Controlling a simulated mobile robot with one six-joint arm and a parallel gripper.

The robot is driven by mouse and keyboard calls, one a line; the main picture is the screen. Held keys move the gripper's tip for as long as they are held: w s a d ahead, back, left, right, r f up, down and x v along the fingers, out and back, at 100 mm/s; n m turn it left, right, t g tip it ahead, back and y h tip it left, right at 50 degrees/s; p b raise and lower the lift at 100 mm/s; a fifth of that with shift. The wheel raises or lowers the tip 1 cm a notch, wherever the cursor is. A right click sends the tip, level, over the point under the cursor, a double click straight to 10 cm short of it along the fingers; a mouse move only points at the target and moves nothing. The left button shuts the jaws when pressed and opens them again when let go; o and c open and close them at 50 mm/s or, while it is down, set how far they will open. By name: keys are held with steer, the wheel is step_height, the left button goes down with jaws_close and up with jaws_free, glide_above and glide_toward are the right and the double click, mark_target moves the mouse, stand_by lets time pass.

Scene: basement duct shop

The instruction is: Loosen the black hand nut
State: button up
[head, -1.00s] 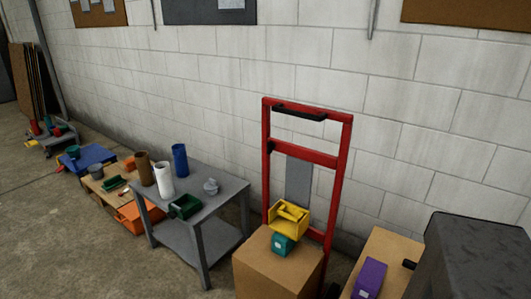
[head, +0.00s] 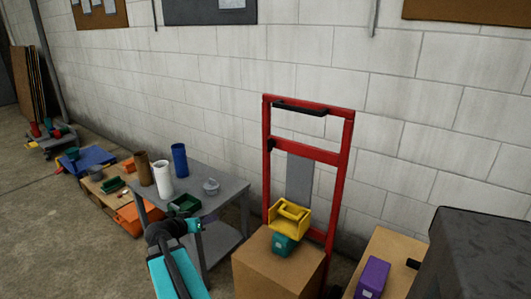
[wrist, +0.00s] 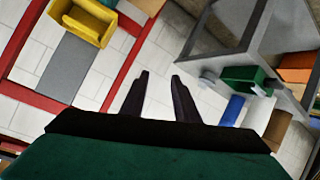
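I cannot make out a black hand nut for certain. A small dark knob-like spot (head: 271,145) shows on the left post of the red hand truck (head: 347,150), too small to identify. The hand truck stands against the wall, with a black grip on its top bar. My gripper (head: 203,225) is in front of the grey table in the head view, well below and left of that spot. In the wrist view my gripper (wrist: 160,76) has its two dark fingers apart with nothing between them.
The grey table (head: 222,190) holds a brown, a white and a blue cylinder, a green bin (head: 184,203) and a grey fitting (head: 211,187). A purple block (head: 372,275) lies right.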

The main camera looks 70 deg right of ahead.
steer(key=s+d+r+m+g+h, duration=0.1)
steer(key=s+d+r+m, duration=0.1)
steer(key=s+d+r, duration=0.3)
steer(key=s+d+r+m+h, duration=0.1)
steer(key=d+r+h, duration=0.15)
steer(key=r, duration=0.45)
steer(key=m+g+h+b, duration=0.1)
steer(key=m+g, duration=0.1)
steer(key=m, duration=0.1)
glide_toward(270, 145)
steer(key=w+v, duration=0.1)
steer(key=v, duration=0.4)
steer(key=shift+s+a+f, duration=0.1)
steer(key=p+x, duration=0.1)
steer(key=x, duration=1.2)
steer(key=shift+d+p, duration=0.3)
steer(key=shift+d, duration=0.1)
steer(key=shift+c, duration=0.4)
